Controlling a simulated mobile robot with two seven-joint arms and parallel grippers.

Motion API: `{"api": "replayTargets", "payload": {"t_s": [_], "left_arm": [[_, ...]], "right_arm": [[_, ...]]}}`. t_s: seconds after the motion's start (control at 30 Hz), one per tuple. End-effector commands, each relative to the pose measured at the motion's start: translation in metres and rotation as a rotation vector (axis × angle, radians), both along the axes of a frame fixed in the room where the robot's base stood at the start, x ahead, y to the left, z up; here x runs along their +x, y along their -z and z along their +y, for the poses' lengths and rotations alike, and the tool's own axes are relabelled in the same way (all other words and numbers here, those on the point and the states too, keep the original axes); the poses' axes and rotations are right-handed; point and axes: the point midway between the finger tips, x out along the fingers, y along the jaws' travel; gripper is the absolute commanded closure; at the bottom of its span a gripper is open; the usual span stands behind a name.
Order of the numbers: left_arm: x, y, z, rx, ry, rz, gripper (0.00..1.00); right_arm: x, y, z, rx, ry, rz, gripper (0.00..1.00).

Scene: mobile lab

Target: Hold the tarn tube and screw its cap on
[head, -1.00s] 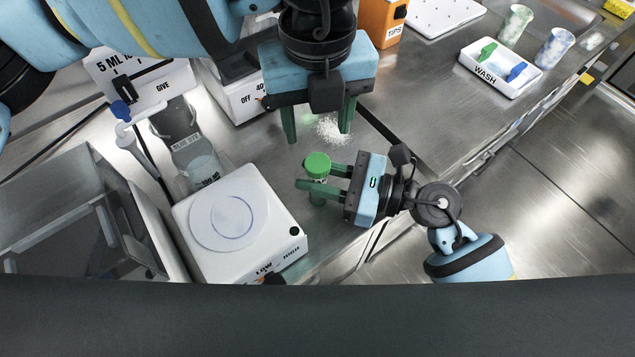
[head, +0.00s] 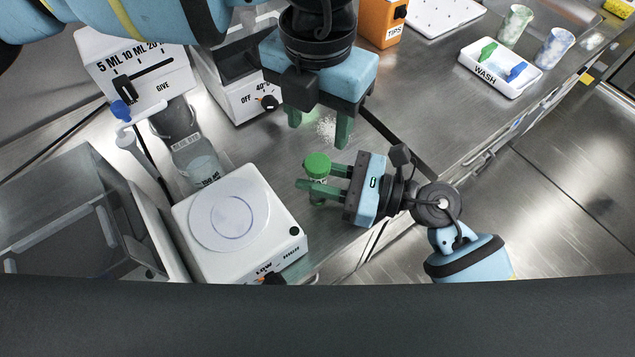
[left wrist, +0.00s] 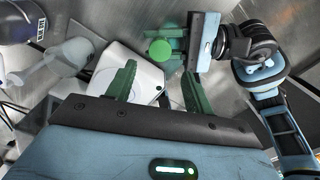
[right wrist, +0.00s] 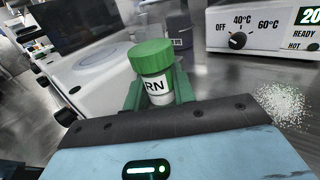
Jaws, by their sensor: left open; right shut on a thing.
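The tarn tube (right wrist: 156,86) is a small tube with a white label reading "RN" and a green cap (right wrist: 151,57) on its top. My right gripper (head: 318,190) is shut on the tube and holds it upright, to the right of the white stirrer. The green cap also shows in the head view (head: 317,164) and in the left wrist view (left wrist: 160,49). I cannot tell how tightly the cap sits. My left gripper (head: 319,139) is open and empty, pointing down a little behind and above the cap.
A white hotplate stirrer (head: 240,222) stands left of the tube, with a blue dye bottle (head: 196,160) behind it. A heater block with a dial (head: 243,98) stands at the back. White powder (head: 327,128) lies on the bench. The wash tray (head: 500,68) is far right.

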Motion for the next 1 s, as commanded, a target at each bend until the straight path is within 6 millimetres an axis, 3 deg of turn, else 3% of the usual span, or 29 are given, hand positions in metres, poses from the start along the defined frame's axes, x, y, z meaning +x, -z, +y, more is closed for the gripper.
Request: {"api": "replayTargets", "payload": {"t_s": [0.47,1.0], "left_arm": [[0.000,0.003,0.000,0.000,0.018,0.000,0.48],[0.000,0.069,0.000,0.001,0.017,0.002,0.48]], "right_arm": [[0.000,0.000,0.000,0.000,0.000,0.000,1.00],[0.000,0.000,0.000,0.000,0.000,0.000,1.00]]}}
